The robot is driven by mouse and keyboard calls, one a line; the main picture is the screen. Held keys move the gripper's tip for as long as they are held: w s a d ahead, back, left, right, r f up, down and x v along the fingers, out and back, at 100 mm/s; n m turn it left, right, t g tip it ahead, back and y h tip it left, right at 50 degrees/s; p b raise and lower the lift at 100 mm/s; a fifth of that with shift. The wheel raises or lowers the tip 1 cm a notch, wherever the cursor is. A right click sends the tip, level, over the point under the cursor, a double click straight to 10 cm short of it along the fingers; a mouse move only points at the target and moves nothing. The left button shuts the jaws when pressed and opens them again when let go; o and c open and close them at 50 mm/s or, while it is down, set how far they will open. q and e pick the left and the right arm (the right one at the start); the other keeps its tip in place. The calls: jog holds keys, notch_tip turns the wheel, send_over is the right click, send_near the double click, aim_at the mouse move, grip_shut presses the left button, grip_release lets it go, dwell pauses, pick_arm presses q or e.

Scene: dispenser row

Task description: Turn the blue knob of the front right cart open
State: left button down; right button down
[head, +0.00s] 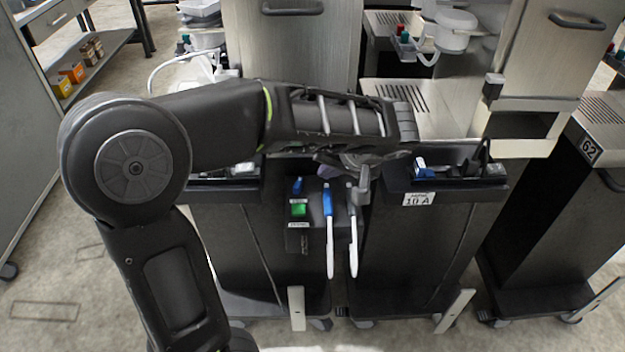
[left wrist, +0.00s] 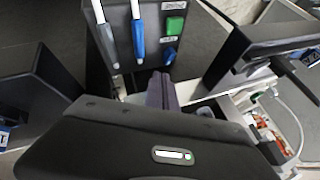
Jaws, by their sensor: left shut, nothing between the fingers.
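A dark panel (head: 318,225) hangs between the two front carts. It bears a small blue knob (head: 297,186) above a green switch (head: 298,209), a blue-handled wand (head: 328,203) and a grey-handled wand (head: 352,205). In the left wrist view the blue knob (left wrist: 170,56) lies just beyond the fingertips, below the green switch (left wrist: 175,26). My left gripper (head: 330,163) is shut and empty, up and right of the knob in the head view; its fingers (left wrist: 161,85) also show in the left wrist view. I cannot tell whether they touch the knob. My right gripper is out of view.
The right front cart (head: 410,245) carries a "10 A" label and a blue and white piece (head: 420,165) in its top tray. Another cart (head: 560,215) stands farther right. Grey cabinets stand behind. The floor at the lower left (head: 60,270) is clear.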

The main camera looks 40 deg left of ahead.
aim_at(304, 181)
pick_arm(q)
jog(key=x, duration=1)
jog(key=shift+a, duration=0.1)
dwell(0.3)
jog(key=n+b, duration=0.1)
jog(key=n+g+b, duration=0.1)
jog(key=a+b, duration=0.1)
jog(key=shift+w+f+n+g+y, duration=0.25)
jog(key=shift+n+g+y, duration=0.05)
jog(key=shift+n+g, duration=0.1)
jog(key=shift+b, duration=0.35)
jog(key=shift+a+r, duration=0.2)
jog(key=shift+r, duration=0.05)
jog(key=shift+s, duration=0.1)
